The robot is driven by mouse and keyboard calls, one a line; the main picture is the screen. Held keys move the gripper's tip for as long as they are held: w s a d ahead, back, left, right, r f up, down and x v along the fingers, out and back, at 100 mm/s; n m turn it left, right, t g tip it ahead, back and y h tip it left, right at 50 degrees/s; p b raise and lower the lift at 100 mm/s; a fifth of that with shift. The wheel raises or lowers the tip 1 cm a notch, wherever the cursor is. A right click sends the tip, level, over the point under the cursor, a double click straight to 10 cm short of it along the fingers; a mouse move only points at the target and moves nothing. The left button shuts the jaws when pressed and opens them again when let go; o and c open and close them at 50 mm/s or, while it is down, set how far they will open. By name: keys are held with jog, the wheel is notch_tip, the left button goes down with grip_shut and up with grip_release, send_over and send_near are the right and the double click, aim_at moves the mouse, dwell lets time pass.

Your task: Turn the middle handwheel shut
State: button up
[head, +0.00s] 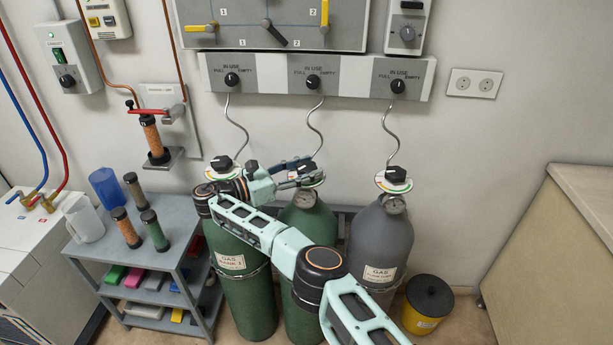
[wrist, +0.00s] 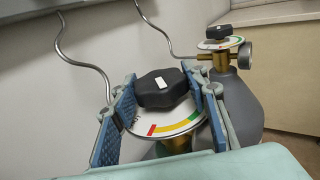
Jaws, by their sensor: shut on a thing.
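The middle handwheel (wrist: 163,92) is a black lobed knob with a white mark on top, seen in the wrist view. It sits above a white dial disc (wrist: 160,133) with red, yellow and green segments along its near edge. The disc is on the middle green gas cylinder (head: 308,222). My gripper (wrist: 165,98) has its blue padded fingers on both sides of the handwheel and is shut on it. In the head view my gripper (head: 300,172) is over the top of that cylinder and hides most of the handwheel.
A green cylinder (head: 240,262) stands left and a grey cylinder (head: 378,245) right, each with its own black handwheel. Curved metal pipes rise to a wall panel (head: 350,90). A grey shelf (head: 180,255) and a yellow bin (head: 425,308) stand nearby.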

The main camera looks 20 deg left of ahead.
aim_at(307, 165)
jog(key=shift+w+r, duration=0.1)
jog(key=shift+r, duration=0.2)
dwell(0.4)
jog(key=o, duration=1.1)
jog(key=shift+d+h, duration=0.1)
jog(key=shift+h, duration=0.2)
jog(key=shift+o, duration=0.5)
jog(key=shift+f, duration=0.15)
jog(key=shift+b, duration=0.3)
notch_tip(307, 165, up, 10)
jog(key=shift+r, duration=0.1)
